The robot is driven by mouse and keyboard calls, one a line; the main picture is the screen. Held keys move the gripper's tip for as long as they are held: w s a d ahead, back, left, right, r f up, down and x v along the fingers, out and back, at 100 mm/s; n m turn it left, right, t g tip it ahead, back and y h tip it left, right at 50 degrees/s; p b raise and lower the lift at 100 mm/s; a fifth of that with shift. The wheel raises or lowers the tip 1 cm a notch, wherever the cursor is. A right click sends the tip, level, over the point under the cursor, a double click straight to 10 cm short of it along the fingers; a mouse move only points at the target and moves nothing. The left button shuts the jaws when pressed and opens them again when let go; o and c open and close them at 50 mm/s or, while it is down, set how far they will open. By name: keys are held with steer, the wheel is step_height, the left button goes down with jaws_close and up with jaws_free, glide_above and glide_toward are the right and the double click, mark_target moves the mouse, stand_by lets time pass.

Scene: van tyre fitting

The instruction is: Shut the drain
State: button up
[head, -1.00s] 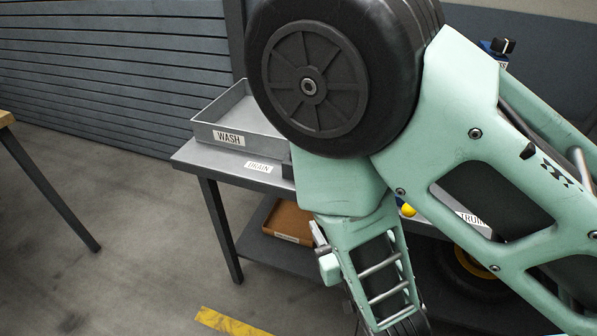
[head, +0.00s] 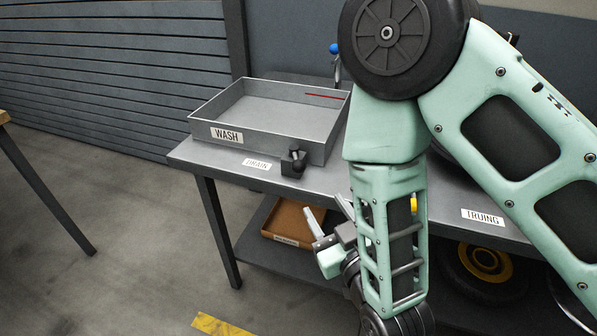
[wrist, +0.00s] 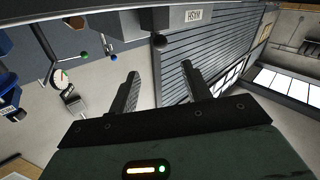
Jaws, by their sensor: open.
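The grey wash tray (head: 170,118) stands on the metal bench, with a red line on its inner back wall. A dark drain fitting with a knob (head: 293,161) sits at its front right corner, near the DRAIN label (head: 257,164). I cannot tell whether the drain is open or shut. My gripper (head: 329,216) is open and empty, lower than the bench top and in front of it, apart from the fitting.
The bench's front edge (head: 225,180) lies between my gripper and the fitting. A brown tray (head: 290,220) and a yellow-rimmed wheel (head: 484,262) are on the lower shelf. A TRUING label (head: 482,217) marks the right side. The floor at the left is open.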

mark_target(302, 171)
steer(key=b+x, duration=0.1)
steer(key=b, duration=0.2)
steer(key=b+x, duration=0.2)
steer(key=b, duration=0.1)
steer(key=b+x, duration=0.2)
steer(key=b, duration=0.2)
steer(key=shift+w+a+f, duration=0.15)
steer(key=shift+f, duration=0.2)
steer(key=b, duration=0.3)
steer(key=shift+w+r, duration=0.1)
steer(key=shift+w, duration=0.05)
steer(key=x, duration=0.8)
steer(key=shift+w+a+r, duration=0.2)
steer(key=shift+w+r, duration=0.05)
steer(key=shift+w, duration=0.15)
jaws_close()
